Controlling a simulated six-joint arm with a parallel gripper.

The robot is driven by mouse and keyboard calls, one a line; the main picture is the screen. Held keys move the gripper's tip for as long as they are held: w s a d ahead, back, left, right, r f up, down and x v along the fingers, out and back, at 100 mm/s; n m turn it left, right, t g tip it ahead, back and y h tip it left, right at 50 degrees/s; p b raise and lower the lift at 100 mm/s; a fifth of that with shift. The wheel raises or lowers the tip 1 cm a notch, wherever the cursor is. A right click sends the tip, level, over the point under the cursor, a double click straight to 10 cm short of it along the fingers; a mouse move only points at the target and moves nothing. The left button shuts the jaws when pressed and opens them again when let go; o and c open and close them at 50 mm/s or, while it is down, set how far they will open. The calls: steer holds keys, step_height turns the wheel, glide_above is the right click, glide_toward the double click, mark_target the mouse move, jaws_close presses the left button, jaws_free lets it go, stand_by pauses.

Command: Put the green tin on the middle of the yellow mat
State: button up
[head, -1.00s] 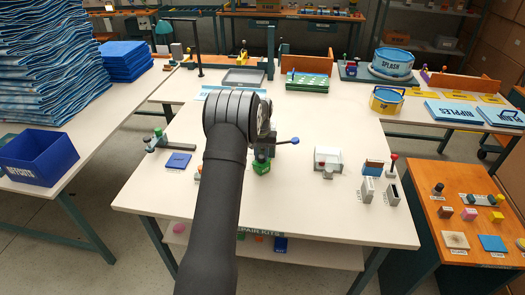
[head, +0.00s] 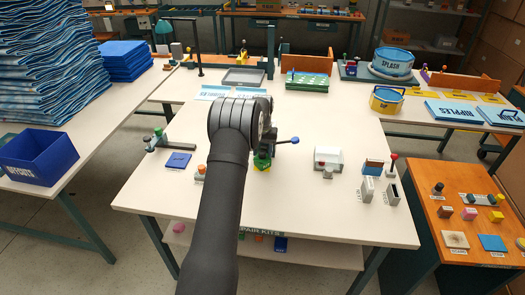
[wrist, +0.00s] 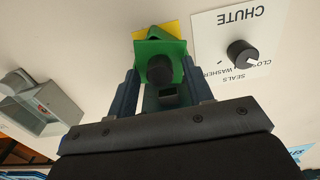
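The green tin (wrist: 174,48), with a dark round knob facing the camera, sits between the two fingers of my gripper (wrist: 162,75) in the wrist view. The fingers appear to touch it on both sides. The yellow mat (wrist: 170,28) shows just behind the tin, mostly covered by it. In the head view the green tin (head: 262,159) is right of my dark arm, with a bit of the yellow mat (head: 264,168) showing around its lower part. I cannot tell whether the tin rests on the mat or hangs just above it. My arm hides the fingers in the head view.
A white card marked CHUTE (wrist: 240,45) with a black knob (wrist: 241,53) lies beside the mat. A blue pad (head: 178,160) lies left. The table front is mostly clear.

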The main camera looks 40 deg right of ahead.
steer(key=shift+r, duration=0.1)
step_height(320, 180, up, 12)
stand_by(0.5)
step_height(320, 180, down, 12)
steer(key=shift+s+a+r, duration=0.1)
steer(key=shift+s+a, duration=0.45)
stand_by(0.4)
